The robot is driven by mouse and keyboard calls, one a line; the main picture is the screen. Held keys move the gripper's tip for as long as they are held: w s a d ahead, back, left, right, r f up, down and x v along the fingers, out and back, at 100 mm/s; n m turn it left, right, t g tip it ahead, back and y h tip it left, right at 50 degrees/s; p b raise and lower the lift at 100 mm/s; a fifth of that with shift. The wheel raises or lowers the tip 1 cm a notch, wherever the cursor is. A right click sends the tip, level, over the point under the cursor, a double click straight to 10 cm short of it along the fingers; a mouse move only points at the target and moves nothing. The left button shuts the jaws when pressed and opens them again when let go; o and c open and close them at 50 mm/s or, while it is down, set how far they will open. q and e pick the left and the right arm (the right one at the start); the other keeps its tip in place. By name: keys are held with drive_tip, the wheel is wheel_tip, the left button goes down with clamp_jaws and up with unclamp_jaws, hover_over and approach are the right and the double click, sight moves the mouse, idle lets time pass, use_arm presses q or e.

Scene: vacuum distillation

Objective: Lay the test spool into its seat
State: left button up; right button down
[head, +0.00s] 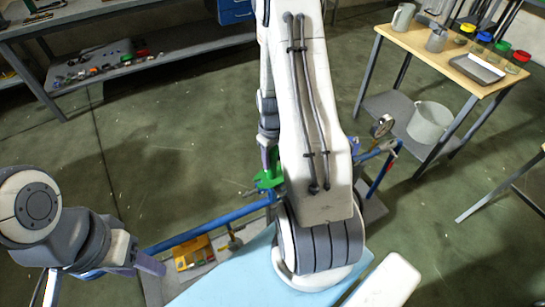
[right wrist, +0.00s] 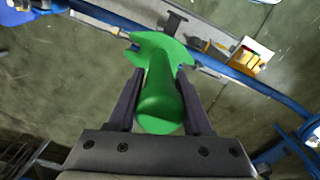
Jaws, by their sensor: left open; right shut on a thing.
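The green test spool (right wrist: 161,88) lies between the two dark fingers of my right gripper (right wrist: 158,95) in the right wrist view. The gripper is shut on it. A wide, flared green end points away from the gripper toward a blue pipe. In the head view, part of the green spool (head: 268,178) shows beside my large white arm link, close to the blue pipe (head: 222,223). I cannot tell whether it touches the pipe. The seat is not clearly visible. My left gripper (head: 150,265) is at the lower left in the head view, open and apart from the spool.
A yellow box (head: 194,252) with small parts lies beside the blue pipe; it also shows in the right wrist view (right wrist: 243,62). A round gauge (head: 382,126) stands at the pipework's right end. A wooden-topped bench (head: 440,65) is at upper right. Open floor lies left.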

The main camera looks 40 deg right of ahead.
drive_tip(key=shift+f, duration=0.25)
drive_tip(key=shift+c, duration=1.2)
unclamp_jaws()
drive_tip(key=shift+f, duration=0.1)
wheel_tip(320, 180, up, 11)
drive_tip(key=shift+f+b, duration=0.15)
drive_tip(key=shift+b, duration=0.35)
